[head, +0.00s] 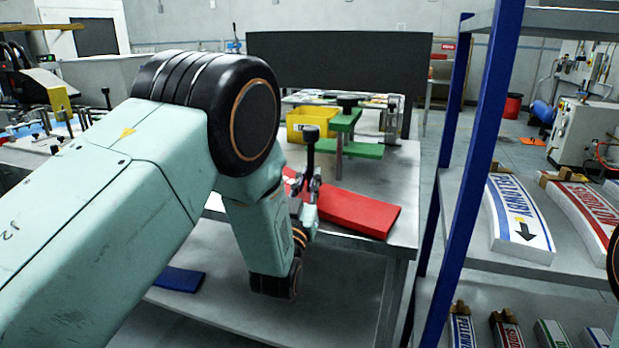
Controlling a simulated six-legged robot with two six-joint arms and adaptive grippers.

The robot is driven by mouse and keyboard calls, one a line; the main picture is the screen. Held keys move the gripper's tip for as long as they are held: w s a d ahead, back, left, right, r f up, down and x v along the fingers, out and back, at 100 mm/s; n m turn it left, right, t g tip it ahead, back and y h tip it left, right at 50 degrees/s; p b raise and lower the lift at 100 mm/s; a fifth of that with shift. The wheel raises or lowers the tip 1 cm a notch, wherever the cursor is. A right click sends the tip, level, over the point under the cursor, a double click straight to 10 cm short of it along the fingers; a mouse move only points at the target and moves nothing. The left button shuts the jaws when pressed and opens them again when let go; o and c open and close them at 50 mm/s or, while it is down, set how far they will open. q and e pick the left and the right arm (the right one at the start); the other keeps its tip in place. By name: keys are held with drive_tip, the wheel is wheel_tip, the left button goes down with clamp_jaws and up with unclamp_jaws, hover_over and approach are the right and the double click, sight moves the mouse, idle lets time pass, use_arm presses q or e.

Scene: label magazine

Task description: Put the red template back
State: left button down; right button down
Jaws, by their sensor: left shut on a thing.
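The red template (358,211) is a long, flat, slightly curved red piece at the near right part of the metal table. A black knob on a post (311,140) stands up at its left part. My left gripper (313,188) is at that post, shut on the red template, it seems by the post; the exact grip is small and partly hidden. My wrist covers the template's left end. I cannot tell whether the template touches the table. My right gripper is out of view.
Behind stand a green template (362,150) on a post and a yellow bin (309,122), before a black panel (340,62). A blue piece (180,278) lies on the lower shelf. At right, a blue-post rack (487,130) holds printed label stacks (517,218).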

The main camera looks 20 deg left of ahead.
use_arm(q)
drive_tip(key=shift+s+r, duration=0.1)
drive_tip(key=shift+s, duration=0.25)
drive_tip(key=shift+w+f+b, duration=0.15)
drive_tip(key=shift+f+b, duration=0.2)
drive_tip(key=shift+f, duration=0.1)
drive_tip(key=c, duration=1.3)
unclamp_jaws()
drive_tip(key=shift+f, duration=0.2)
drive_tip(key=shift+c, duration=0.2)
drive_tip(key=shift+r, duration=0.1)
